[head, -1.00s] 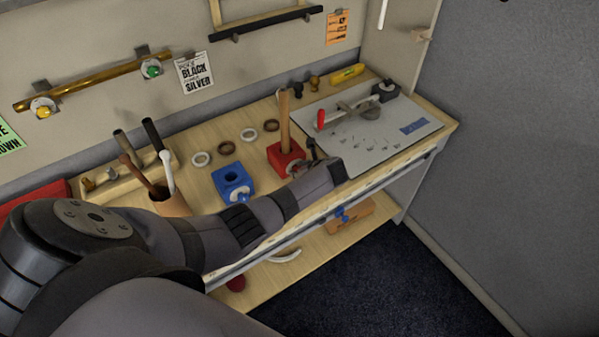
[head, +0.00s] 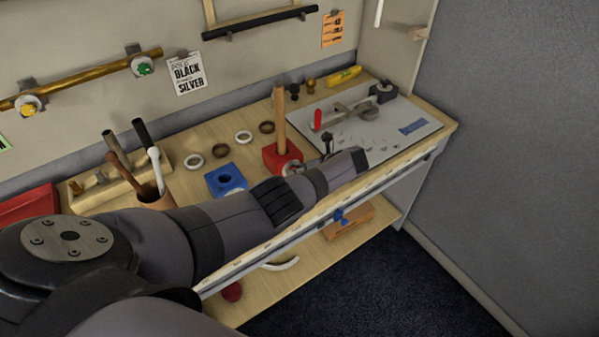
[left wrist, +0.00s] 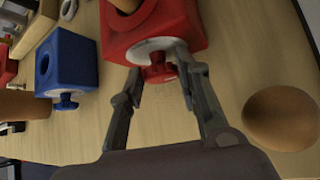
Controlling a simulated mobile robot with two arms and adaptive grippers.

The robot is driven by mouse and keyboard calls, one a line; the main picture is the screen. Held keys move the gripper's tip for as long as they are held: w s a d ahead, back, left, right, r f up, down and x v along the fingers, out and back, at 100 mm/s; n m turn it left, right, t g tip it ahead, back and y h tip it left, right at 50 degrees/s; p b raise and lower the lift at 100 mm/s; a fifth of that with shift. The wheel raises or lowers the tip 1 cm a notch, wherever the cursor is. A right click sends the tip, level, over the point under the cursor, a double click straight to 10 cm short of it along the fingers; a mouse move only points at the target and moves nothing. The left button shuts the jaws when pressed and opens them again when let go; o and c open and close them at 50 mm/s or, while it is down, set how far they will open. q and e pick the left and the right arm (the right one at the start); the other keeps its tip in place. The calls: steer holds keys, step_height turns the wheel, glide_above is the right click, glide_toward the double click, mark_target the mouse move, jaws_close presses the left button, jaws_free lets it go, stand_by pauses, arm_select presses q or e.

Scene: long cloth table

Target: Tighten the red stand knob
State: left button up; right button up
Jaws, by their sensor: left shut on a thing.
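The red stand (head: 272,160) is on the wooden table with an upright wooden rod (head: 280,118) in it. In the left wrist view the red stand (left wrist: 172,28) shows at the top, with a round white plate (left wrist: 150,50) on its face and the red knob (left wrist: 158,73) in front of it. My left gripper (left wrist: 162,80) has its two fingers on either side of the red knob and is shut on it. In the head view my left gripper (head: 303,167) is at the stand's front right, and the knob is hidden there. My right gripper is not in view.
A blue stand (head: 226,179) with its own knob (left wrist: 66,103) is left of the red one. Rings lie behind. A cup (head: 155,199) with several rods stands further left. A grey board (head: 400,137) with a red-handled clamp (head: 317,119) lies to the right.

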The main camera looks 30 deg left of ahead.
arm_select(q)
steer(key=o, duration=0.9)
steer(key=shift+c, duration=0.2)
steer(key=v, duration=1.2)
